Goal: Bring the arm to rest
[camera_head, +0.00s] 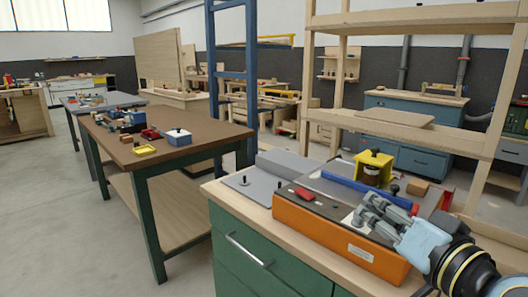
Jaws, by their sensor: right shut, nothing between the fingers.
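My right arm comes in from the lower right, with black and yellow-ringed links and a pale blue wrist. My right gripper (366,209), grey and jointed, is shut and empty. It is above the right part of the orange-sided machine (335,236) on the near bench. I cannot tell whether its fingertips touch the machine's top. My left arm and gripper are not in view.
The near green bench (262,262) carries a blue bar (350,188), a yellow block-shaped fixture (373,168) and a red piece (305,194). A wooden shelf frame (490,144) rises behind. A brown-topped table (165,155) stands left; open floor lies in front of it.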

